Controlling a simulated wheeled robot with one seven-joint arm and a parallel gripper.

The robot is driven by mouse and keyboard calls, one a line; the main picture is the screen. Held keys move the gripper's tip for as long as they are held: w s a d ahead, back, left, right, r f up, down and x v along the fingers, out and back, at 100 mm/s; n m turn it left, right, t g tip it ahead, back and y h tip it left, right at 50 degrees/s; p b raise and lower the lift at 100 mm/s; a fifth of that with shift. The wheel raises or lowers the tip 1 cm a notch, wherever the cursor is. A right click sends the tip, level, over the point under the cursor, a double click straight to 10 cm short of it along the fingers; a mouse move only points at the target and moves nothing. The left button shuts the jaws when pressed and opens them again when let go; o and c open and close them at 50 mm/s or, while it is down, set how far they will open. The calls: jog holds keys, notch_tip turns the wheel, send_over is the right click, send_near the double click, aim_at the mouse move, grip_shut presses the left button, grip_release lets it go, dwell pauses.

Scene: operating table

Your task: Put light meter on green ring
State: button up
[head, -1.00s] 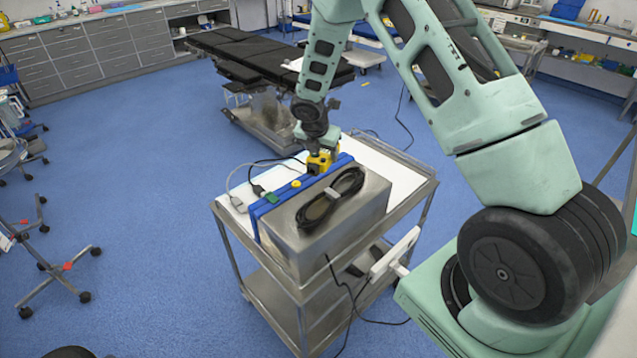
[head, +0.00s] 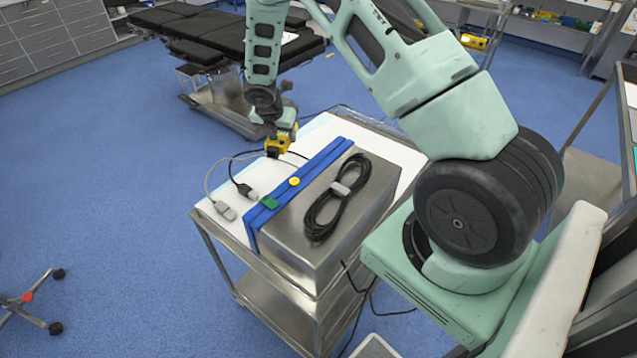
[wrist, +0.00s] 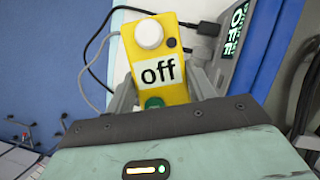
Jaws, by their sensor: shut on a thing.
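The light meter is a yellow box with a white dome, a label reading "off" and a green spot at its lower end. It shows in the wrist view (wrist: 158,68) and, small, in the head view (head: 279,143). My gripper (wrist: 163,86) is shut on its sides, one finger on each side. In the head view my gripper holds it over the white top of the cart, left of the blue band. I cannot make out a green ring for certain. A small green piece (head: 270,202) lies on the blue band near its front end.
A steel box (head: 335,232) with a coiled black cable (head: 325,212) and a blue band (head: 318,166) stands on the cart (head: 400,152). A black operating table (head: 225,36) stands behind.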

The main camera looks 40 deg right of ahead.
jog(key=f+b, duration=0.2)
jog(key=f, duration=1.5)
jog(key=shift+w, duration=0.2)
jog(key=shift+f, duration=0.15)
jog(key=o, duration=1.2)
